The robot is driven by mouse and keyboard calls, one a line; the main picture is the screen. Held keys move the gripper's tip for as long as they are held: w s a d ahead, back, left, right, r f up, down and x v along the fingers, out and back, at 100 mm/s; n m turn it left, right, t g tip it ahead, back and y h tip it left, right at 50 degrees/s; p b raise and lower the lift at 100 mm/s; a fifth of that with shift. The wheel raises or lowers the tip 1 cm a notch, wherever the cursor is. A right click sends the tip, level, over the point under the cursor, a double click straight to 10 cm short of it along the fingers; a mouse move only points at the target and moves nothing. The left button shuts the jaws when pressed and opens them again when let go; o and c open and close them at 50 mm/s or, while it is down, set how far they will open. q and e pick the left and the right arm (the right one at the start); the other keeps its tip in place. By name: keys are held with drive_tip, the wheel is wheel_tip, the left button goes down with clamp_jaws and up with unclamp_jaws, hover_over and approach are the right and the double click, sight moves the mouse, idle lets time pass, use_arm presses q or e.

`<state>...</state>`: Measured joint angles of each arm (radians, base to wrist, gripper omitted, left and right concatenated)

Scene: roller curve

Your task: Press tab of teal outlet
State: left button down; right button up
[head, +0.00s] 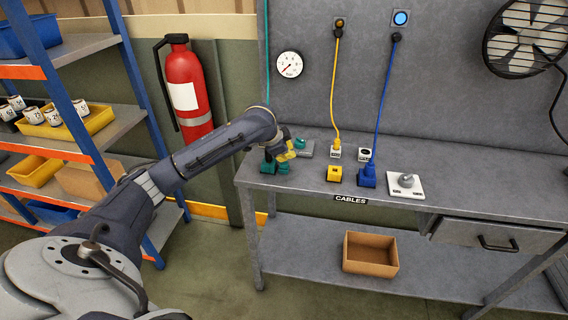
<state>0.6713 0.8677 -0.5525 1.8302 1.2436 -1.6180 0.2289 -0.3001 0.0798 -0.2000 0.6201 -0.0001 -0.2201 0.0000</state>
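Teal parts, which look like the teal outlet (268,168), sit at the left end of the grey workbench. My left gripper (288,156) is directly over and beside them, hiding part of them. Its fingers look small and dark with yellowish tips, and I cannot tell whether they are open or shut or whether they touch the teal parts. Another teal piece (299,143) shows just behind the gripper, by a grey block (307,149). A teal cable (267,50) runs down the wall panel's left edge. My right gripper is not in view.
Right of the gripper stand a yellow outlet (334,174), a blue outlet (367,178), and a white plate with a grey knob (406,186). Yellow (334,90) and blue (382,100) cables hang behind. A shelf (75,125) and fire extinguisher (185,90) are left. The bench's right part is clear.

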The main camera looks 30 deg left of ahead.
use_arm(q)
drive_tip(key=shift+r, duration=0.1)
drive_tip(key=shift+r, duration=2.45)
